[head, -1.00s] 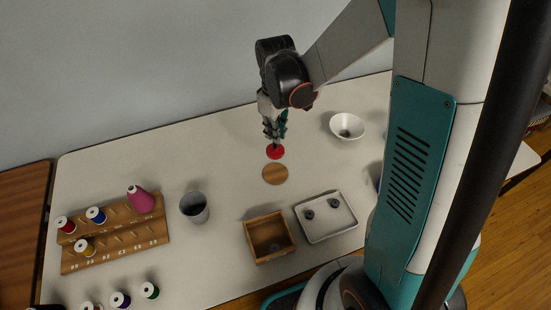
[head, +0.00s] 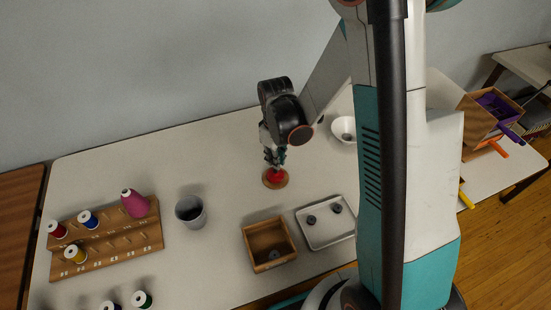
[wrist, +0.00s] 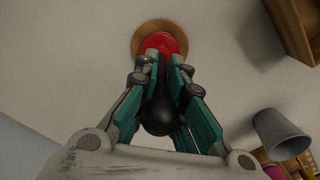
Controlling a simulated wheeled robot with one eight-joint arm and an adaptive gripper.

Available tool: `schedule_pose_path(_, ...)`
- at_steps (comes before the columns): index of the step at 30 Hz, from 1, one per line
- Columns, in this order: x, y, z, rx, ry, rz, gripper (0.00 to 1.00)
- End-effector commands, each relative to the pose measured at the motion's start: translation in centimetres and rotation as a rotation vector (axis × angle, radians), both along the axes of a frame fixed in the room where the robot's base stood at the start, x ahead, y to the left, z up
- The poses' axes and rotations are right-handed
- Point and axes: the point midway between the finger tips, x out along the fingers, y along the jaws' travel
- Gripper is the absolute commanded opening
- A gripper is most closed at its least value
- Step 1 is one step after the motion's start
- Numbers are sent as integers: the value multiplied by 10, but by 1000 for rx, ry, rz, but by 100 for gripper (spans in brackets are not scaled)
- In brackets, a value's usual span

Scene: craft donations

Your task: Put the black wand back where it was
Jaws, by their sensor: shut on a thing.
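My gripper (head: 274,160) is shut on the black wand (wrist: 161,114), between the fingertips in the wrist view (wrist: 163,62). The wand has a dark rounded knob at the end nearest the wrist camera and a red disc (wrist: 170,42) at its far end. It looks about upright in the head view. The red disc (head: 273,175) overlaps a round wooden disc (head: 283,185) on the table; I cannot tell whether they touch. In the wrist view the wooden disc (wrist: 139,36) shows as a ring around the red one. The wand's middle is partly hidden by the fingers.
A grey cup (head: 191,212) and a wooden spool rack (head: 105,252) stand left. A wooden box (head: 288,256) and a white tray (head: 332,235) with two dark round pieces lie in front. A white bowl (head: 341,123) is behind right. The back left table is clear.

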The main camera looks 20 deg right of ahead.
Motion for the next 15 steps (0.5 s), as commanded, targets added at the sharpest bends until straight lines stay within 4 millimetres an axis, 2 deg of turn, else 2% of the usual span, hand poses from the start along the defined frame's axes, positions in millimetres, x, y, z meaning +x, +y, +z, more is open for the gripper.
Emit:
schedule_pose_path(5, 0, 0, -3, 0, 0, 0, 0)
schedule_pose_path(6, 0, 0, -3, 0, 0, 0, 12)
schedule_pose_path(9, 0, 0, -2, 0, 0, 0, 30)
schedule_pose_path(15, 0, 0, -2, 0, 0, 0, 30)
